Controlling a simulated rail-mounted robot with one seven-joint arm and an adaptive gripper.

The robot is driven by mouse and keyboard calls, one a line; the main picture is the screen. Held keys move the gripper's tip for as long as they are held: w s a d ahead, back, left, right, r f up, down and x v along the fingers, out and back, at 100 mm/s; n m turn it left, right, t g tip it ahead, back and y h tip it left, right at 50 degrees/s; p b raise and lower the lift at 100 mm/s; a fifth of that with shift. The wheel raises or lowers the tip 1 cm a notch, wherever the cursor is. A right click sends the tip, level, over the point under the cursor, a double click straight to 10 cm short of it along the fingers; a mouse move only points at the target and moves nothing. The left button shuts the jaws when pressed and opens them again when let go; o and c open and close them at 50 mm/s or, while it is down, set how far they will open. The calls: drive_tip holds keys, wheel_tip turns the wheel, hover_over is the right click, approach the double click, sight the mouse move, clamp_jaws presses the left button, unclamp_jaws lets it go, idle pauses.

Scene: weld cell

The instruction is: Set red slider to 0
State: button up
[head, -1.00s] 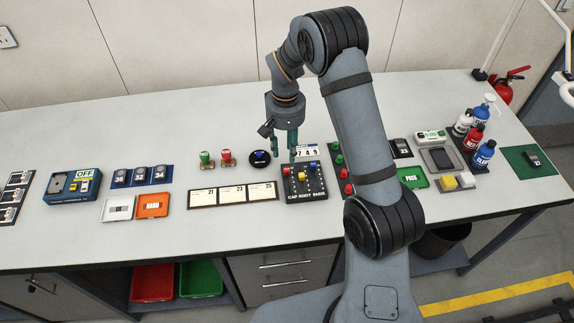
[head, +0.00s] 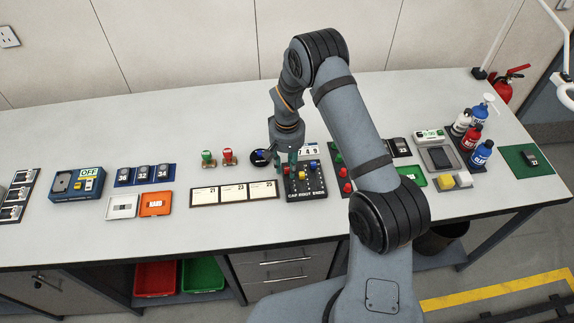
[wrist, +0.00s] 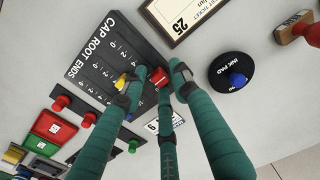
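The black slider panel (head: 306,193), marked CAP ROOT ENDS, lies on the bench with red, yellow and blue knobs. The red slider knob (wrist: 159,77) sits toward the end of its track away from the title; the low numbers and 0 are at the title end. My gripper (wrist: 158,82) has its teal fingers down around the red knob, with visible space between the fingertips; I cannot tell whether they touch it. In the head view my gripper (head: 288,166) is at the panel's left column. The yellow knob (wrist: 121,82) is close beside one fingertip.
A black ink pad (head: 260,158) with a blue knob stands just left of the panel. A ticket holder (head: 234,193) lies to the left, close to the panel. A column of red and green buttons (head: 346,187) is right of it. Bare bench lies in front.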

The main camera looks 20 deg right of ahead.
drive_tip(key=c, duration=0.6)
drive_tip(key=shift+a, duration=0.1)
clamp_jaws()
